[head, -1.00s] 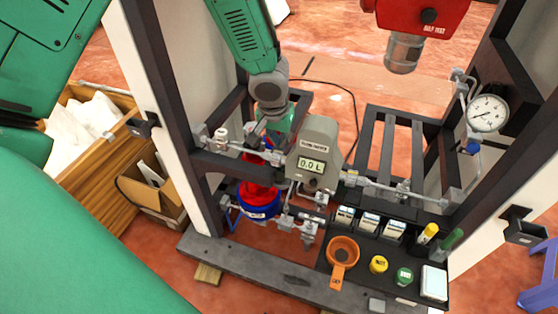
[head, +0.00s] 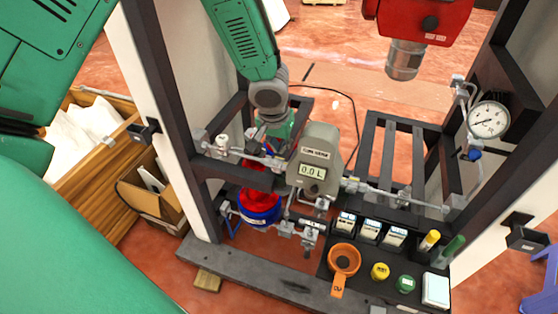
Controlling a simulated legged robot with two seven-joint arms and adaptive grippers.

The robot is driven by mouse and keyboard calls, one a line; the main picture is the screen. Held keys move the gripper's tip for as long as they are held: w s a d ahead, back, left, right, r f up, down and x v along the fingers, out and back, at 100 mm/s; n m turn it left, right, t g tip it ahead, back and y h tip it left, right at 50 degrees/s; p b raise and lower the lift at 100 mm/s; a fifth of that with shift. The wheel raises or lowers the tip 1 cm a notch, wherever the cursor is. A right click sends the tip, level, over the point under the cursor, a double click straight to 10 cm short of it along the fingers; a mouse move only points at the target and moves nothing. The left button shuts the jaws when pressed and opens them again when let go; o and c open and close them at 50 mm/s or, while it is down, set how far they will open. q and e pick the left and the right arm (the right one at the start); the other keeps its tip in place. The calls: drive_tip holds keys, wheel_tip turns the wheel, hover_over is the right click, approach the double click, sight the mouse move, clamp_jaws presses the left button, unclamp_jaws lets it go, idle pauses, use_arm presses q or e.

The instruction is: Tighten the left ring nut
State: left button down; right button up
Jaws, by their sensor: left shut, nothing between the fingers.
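A grey flow meter (head: 317,158) reading 0.0 L sits in the pipe line across the frame. The pipe (head: 232,150) enters it from the left, and the left ring nut belongs at this joint. I cannot make the nut out clearly, as the gripper and meter crowd it. My left arm comes down from the top. Its gripper (head: 262,142) is shut and empty at the pipe just left of the meter; whether it touches the nut I cannot tell. The pipe continues right of the meter (head: 395,194). My right gripper is not in view.
Below the pipe is a red vessel with a blue collar (head: 259,209). A black tray (head: 326,268) holds an orange funnel (head: 345,259), capped bottles and small boxes. A pressure gauge (head: 488,120) is at right. Dark frame posts stand at both sides; a red unit (head: 415,20) hangs at top right.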

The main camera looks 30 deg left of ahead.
sight(277, 162)
use_arm(q)
drive_tip(key=shift+f+b, duration=1.05)
drive_tip(key=shift+f, duration=0.15)
idle(0.4)
drive_tip(key=shift+s+d+f+b, duration=0.1)
drive_tip(key=shift+s+f+b, duration=0.05)
drive_tip(key=shift+s, duration=0.3)
drive_tip(key=shift+s+d+f+b, duration=0.1)
drive_tip(key=shift+s+b, duration=0.05)
drive_tip(key=shift+s, duration=0.3)
idle(2.1)
drive_tip(key=shift+r, duration=0.1)
drive_tip(key=shift+r+p, duration=0.6)
drive_tip(key=shift+p, duration=0.15)
drive_tip(key=shift+w, duration=0.15)
drive_tip(key=shift+w+a+p, duration=0.25)
drive_tip(key=shift+w+p, duration=0.45)
drive_tip(key=shift+w, duration=0.05)
drive_tip(key=shift+f+b, duration=0.35)
drive_tip(key=shift+f, duration=0.15)
drive_tip(key=shift+s+r, duration=0.1)
drive_tip(key=shift+s, duration=0.05)
